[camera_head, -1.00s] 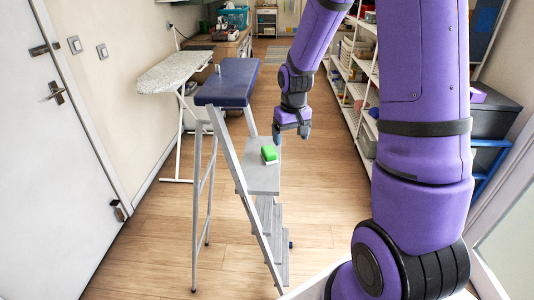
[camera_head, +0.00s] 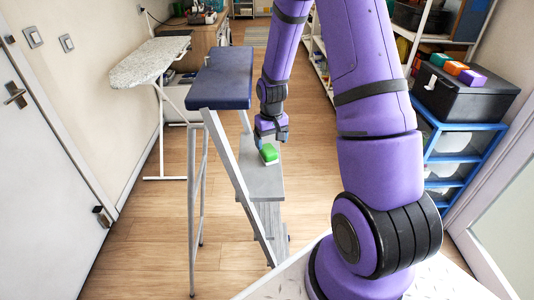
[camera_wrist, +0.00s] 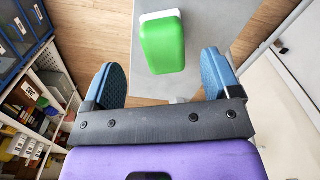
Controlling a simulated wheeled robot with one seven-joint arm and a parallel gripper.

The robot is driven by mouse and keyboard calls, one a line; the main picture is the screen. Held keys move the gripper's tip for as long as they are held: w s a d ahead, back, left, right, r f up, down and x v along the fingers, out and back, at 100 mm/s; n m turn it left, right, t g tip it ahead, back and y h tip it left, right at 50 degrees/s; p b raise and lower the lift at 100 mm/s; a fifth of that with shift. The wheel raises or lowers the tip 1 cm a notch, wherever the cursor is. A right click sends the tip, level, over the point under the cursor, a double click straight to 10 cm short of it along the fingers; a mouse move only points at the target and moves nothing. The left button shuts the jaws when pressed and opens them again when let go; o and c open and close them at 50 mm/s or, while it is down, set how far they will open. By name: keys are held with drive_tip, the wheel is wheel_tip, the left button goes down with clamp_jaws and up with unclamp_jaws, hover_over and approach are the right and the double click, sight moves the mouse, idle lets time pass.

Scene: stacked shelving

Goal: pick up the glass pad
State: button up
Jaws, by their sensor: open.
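The glass pad (camera_head: 269,154) is a small green block with a white layer on one side. It lies on the upper grey step (camera_head: 262,184) of a stepladder. In the wrist view the pad (camera_wrist: 163,46) shows between and beyond my two blue fingertips, with the grey step (camera_wrist: 205,45) under it. My gripper (camera_head: 271,135) is just above and behind the pad in the head view. The gripper (camera_wrist: 167,78) is open and empty, its fingers wide apart. I cannot tell the exact height gap to the pad.
The stepladder's blue top (camera_head: 222,78) stands left of my gripper, with its rail beside the step. An ironing board (camera_head: 150,60) is further left. A black box (camera_head: 466,92) on a blue drawer unit (camera_head: 455,150) is at the right. Open floor surrounds the ladder.

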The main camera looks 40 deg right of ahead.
sight(269, 150)
drive_tip(key=shift+w+a+f, duration=0.1)
drive_tip(key=shift+f, duration=1.6)
drive_tip(key=shift+w+a+f, duration=0.1)
drive_tip(key=shift+f, duration=1.55)
drive_tip(key=shift+c, duration=0.5)
drive_tip(key=c, duration=1)
drive_tip(key=shift+r, duration=0.1)
